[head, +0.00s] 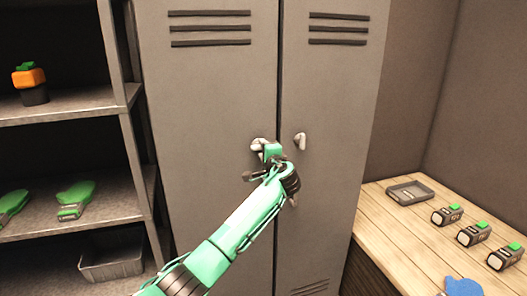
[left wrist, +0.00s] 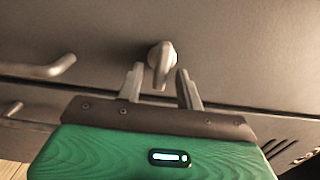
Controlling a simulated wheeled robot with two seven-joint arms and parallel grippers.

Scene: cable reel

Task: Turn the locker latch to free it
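A tall grey locker (head: 205,90) with two doors stands ahead. A pale metal latch (head: 257,144) is on its left door, near the seam. It also shows in the left wrist view (left wrist: 162,60), where its knob points down toward my gripper. My left gripper (head: 268,150) is in front of the left door and partly covers the latch. In the left wrist view its two fingers (left wrist: 160,86) are apart, with the latch's lower end near the gap between them. I cannot tell whether they touch it. My right gripper is not in view.
A similar metal knob (head: 300,141) is on the right door. Left, a shelf (head: 70,113) holds an orange-and-green item and green items. Right, a wooden bench (head: 385,215) bears a grey tray (head: 410,192), several green-topped devices and a blue object.

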